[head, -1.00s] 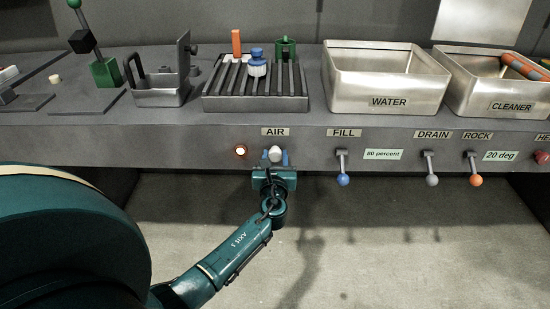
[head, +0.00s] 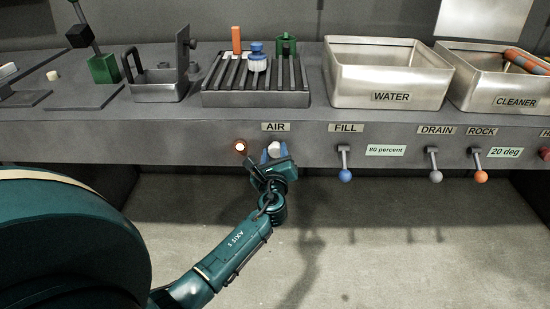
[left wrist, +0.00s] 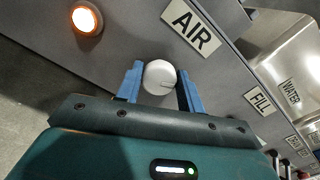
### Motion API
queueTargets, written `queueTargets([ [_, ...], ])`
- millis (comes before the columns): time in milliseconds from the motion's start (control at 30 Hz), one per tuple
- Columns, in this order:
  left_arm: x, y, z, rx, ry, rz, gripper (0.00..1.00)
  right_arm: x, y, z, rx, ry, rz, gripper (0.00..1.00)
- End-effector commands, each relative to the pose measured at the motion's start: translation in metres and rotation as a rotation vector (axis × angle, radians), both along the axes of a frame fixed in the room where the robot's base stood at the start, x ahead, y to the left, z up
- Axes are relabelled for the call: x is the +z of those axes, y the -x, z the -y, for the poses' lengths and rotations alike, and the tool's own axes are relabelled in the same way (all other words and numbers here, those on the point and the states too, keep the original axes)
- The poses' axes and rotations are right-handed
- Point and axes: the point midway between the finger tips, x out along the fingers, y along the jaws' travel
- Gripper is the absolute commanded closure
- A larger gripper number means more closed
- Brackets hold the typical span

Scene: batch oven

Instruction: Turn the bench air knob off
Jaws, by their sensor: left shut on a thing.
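The air knob (head: 274,149) is a white round knob on the bench's front panel, under the AIR label (head: 276,127). It also shows in the left wrist view (left wrist: 159,76), with a dark mark line on its face. My left gripper (head: 274,155) is shut on the knob, one blue finger on each side, and its wrist is tilted in the head view. Beside the knob, a round indicator lamp (head: 240,146) glows; it also glows in the left wrist view (left wrist: 86,18). My right gripper is not in view.
To the right on the panel hang the blue FILL lever (head: 345,174), the grey DRAIN lever (head: 435,175) and the orange ROCK lever (head: 481,175). Above are a slotted rack (head: 255,98), a WATER tank (head: 391,97) and a CLEANER tank (head: 515,102). Open floor lies below the panel.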

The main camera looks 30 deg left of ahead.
Motion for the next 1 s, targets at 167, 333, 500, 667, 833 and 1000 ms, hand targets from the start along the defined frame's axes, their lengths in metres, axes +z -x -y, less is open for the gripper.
queueTargets([
  [167, -0.005, 0.001, 0.0, 0.0, 0.146, 0.088, 0.85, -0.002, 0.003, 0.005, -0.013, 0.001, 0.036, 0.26],
  [333, -0.005, 0.001, 0.0, 0.0, 0.285, 0.173, 0.85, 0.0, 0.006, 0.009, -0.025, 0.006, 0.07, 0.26],
  [500, -0.006, 0.001, -0.001, -0.001, 0.422, 0.257, 0.85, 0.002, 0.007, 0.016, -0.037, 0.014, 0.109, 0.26],
  [667, -0.006, 0.001, -0.001, 0.0, 0.552, 0.337, 0.85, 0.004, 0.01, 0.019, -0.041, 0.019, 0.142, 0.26],
  [833, -0.007, 0.001, -0.001, 0.001, 0.684, 0.416, 0.85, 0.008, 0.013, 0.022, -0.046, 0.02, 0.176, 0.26],
  [1000, -0.006, 0.001, -0.001, 0.001, 0.797, 0.485, 0.85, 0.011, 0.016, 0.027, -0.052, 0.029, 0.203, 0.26],
])
